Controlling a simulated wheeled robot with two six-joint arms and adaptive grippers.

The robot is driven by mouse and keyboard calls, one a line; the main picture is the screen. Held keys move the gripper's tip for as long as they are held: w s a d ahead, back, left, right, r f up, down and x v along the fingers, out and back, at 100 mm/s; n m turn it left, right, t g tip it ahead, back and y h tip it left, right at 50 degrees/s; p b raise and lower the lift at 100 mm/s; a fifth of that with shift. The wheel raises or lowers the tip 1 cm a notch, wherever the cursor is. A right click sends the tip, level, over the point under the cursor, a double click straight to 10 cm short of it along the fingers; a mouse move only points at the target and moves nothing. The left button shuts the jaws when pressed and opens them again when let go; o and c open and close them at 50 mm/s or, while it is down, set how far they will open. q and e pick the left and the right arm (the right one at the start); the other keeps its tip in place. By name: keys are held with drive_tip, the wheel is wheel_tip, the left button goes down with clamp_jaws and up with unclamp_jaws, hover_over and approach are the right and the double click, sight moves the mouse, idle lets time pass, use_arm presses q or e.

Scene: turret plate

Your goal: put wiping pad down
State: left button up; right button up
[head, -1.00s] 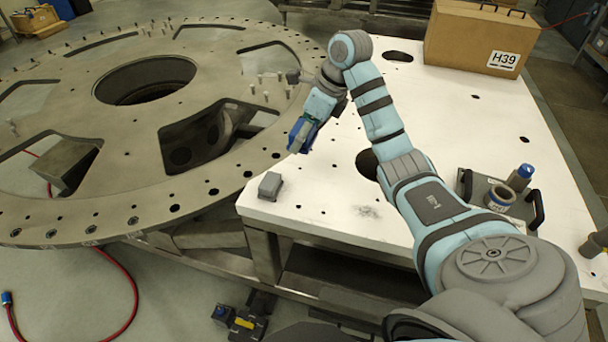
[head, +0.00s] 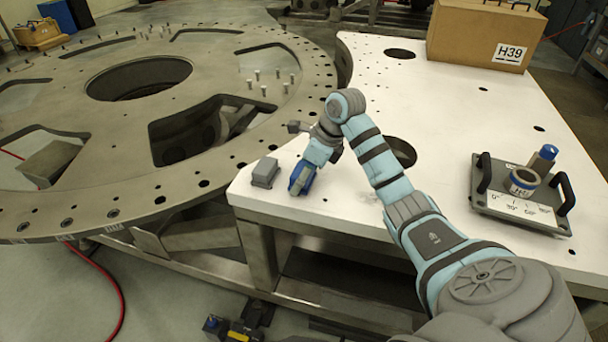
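My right arm comes in from the lower right, and its gripper (head: 301,182) points down at the near left corner of the white table (head: 450,120). It appears shut on a small blue wiping pad (head: 303,180). The pad is just right of a grey block (head: 265,172) on that corner, with a small gap between them. The pad is at or close above the table top; I cannot tell whether it touches. The fingertips are small and partly hidden by the wrist. My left gripper is not in view.
The big round turret plate (head: 100,150) with openings and pins lies left of the table. A dark tray (head: 525,210) with a ring and a blue-topped cylinder (head: 543,158) is at the right. A cardboard box (head: 480,35) stands at the back. The table's middle is mostly clear.

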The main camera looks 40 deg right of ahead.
sight(302, 169)
drive_tip(key=shift+f, duration=0.45)
drive_tip(key=shift+a+f+b, duration=0.1)
drive_tip(key=shift+f+b, duration=0.05)
drive_tip(key=shift+b, duration=0.2)
drive_tip(key=o, duration=1.5)
drive_tip(key=shift+o, duration=0.2)
drive_tip(key=shift+f, duration=0.1)
drive_tip(key=v, duration=0.2)
drive_tip(key=w+v, duration=0.1)
drive_tip(key=v, duration=0.4)
drive_tip(key=shift+w+r, duration=0.1)
drive_tip(key=shift+r, duration=0.55)
drive_tip(key=p+v, duration=0.5)
drive_tip(key=v, duration=0.2)
drive_tip(key=shift+s+r+p, duration=0.3)
drive_tip(key=shift+r, duration=0.05)
